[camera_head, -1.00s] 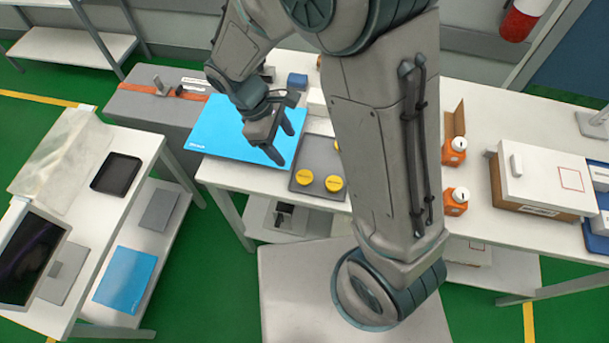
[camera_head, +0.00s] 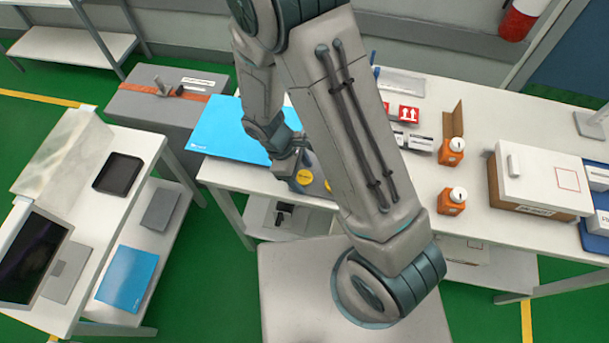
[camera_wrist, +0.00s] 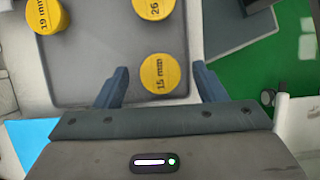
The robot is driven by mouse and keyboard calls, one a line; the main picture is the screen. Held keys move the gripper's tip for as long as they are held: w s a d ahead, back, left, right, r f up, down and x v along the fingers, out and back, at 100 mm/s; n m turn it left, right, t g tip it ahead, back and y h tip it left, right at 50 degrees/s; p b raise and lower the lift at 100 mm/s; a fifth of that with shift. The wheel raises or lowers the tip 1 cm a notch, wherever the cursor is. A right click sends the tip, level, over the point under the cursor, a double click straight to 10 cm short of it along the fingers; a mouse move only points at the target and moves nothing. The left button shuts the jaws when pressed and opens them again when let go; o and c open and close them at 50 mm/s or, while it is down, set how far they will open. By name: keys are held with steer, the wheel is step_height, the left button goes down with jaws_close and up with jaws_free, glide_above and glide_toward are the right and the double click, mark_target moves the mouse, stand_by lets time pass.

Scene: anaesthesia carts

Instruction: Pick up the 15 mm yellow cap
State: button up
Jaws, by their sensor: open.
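The 15 mm yellow cap (camera_wrist: 161,74) stands on the grey tray (camera_wrist: 88,62), near the tray's edge in the wrist view. My gripper (camera_wrist: 161,80) is open, with one finger on each side of this cap in the picture; I cannot tell how far above it the fingers are. Two other yellow caps share the tray: the 19 mm cap (camera_wrist: 47,15) at upper left and the 26 mm cap (camera_wrist: 152,7) at the top.
A blue sheet (camera_head: 228,135) lies left of the tray on the white table (camera_head: 240,176). Orange bottles (camera_head: 452,201) and a white box (camera_head: 540,180) stand to the right. A grey case (camera_head: 150,112) is at the far left.

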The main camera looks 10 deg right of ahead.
steer(key=shift+f, duration=0.1)
steer(key=c, duration=1)
